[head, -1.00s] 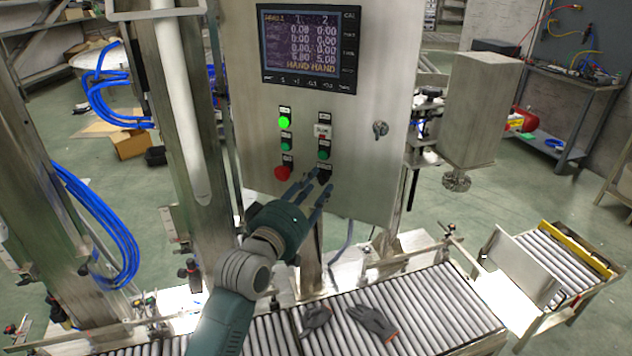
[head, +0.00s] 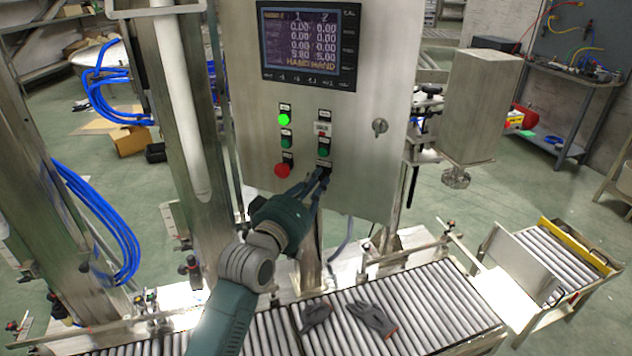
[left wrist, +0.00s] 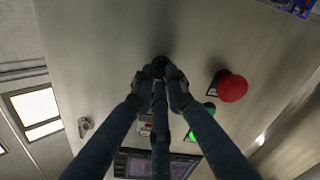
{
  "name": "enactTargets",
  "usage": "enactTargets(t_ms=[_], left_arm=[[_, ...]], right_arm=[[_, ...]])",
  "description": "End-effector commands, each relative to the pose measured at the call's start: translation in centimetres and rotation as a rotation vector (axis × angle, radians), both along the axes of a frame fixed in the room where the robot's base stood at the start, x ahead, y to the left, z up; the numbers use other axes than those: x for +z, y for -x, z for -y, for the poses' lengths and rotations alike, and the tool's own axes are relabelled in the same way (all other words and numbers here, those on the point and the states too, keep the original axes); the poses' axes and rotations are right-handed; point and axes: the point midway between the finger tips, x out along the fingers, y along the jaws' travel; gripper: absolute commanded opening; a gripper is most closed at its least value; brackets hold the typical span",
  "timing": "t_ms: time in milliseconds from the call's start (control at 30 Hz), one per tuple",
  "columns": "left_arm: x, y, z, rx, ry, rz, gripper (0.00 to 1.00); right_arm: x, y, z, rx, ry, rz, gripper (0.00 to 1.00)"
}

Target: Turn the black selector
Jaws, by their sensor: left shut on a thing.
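The black selector (left wrist: 160,61) sits at the bottom of the right column of controls on the steel cabinet door. In the head view the fingertips of my left gripper (head: 321,176) mostly hide it. In the left wrist view my left gripper (left wrist: 160,76) has its fingers drawn together on the selector, and only a dark part of it shows past the tips. Which way the selector points cannot be seen. My right gripper is not in view.
A red emergency button (head: 283,170) is left of the selector, with a lit green lamp (head: 284,119) above. A display panel (head: 308,47) and a key lock (head: 380,126) are on the same door. Below, gloves (head: 372,319) lie on a roller conveyor (head: 430,300).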

Motion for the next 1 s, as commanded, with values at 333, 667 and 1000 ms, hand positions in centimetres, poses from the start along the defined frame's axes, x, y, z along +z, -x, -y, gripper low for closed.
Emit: enactTargets(t_ms=[333,667,1000], left_arm=[[0.0,0.0,0.1,0.000,-0.208,0.093,0.00],[-0.1,0.1,0.2,-0.001,-0.492,0.224,0.00],[-0.2,0.1,0.3,-0.001,-0.786,0.362,0.00]], right_arm=[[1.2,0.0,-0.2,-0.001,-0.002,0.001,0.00],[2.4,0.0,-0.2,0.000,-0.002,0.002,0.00],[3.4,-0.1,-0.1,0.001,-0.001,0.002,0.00]])
